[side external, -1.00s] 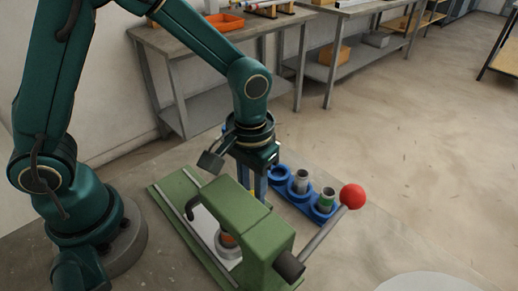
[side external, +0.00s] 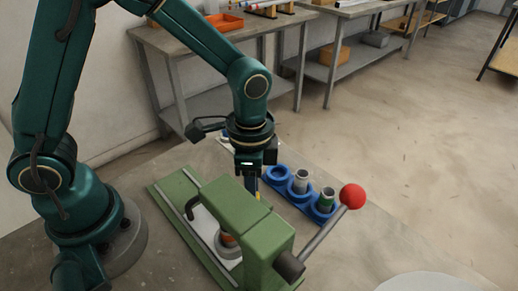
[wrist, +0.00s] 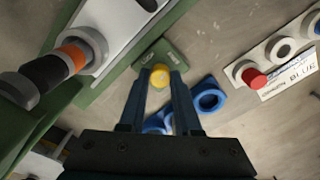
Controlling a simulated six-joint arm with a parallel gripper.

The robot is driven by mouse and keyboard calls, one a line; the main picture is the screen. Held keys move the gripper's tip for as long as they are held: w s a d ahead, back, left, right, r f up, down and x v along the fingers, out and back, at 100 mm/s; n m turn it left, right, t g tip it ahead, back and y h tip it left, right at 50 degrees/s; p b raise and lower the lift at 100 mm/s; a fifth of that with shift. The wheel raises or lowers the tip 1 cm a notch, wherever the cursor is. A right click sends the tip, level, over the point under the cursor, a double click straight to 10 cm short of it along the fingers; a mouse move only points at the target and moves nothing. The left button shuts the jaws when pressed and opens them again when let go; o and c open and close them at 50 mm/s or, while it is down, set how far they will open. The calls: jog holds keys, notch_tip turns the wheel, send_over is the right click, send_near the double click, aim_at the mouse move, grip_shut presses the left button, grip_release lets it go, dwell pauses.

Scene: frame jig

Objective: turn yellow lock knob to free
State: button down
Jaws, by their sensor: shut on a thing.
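The yellow lock knob (wrist: 160,75) stands on a small green block joined to the green frame jig (wrist: 127,58). In the wrist view my gripper (wrist: 161,78) has its two dark fingers on either side of the knob, shut on it. In the side view my gripper (side external: 250,184) points down behind the green arch of the jig (side external: 240,222), and the knob is mostly hidden there. An orange-banded cylinder (side external: 228,240) stands under the arch on the jig's light plate. Any mark for the knob's free or locked position cannot be made out.
A blue holder (side external: 273,208) with ring seats stands behind the jig, with a grey cylinder (side external: 301,180) and a green-banded one (side external: 326,199) in it. A lever with a red ball (side external: 352,196) sticks out at the right. A labelled white strip (wrist: 287,82) carries a red piece.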

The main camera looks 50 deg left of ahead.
jog(key=shift+r+m, duration=0.1)
jog(key=shift+m, duration=1)
jog(key=c, duration=0.6)
grip_release()
jog(key=shift+r, duration=2.55)
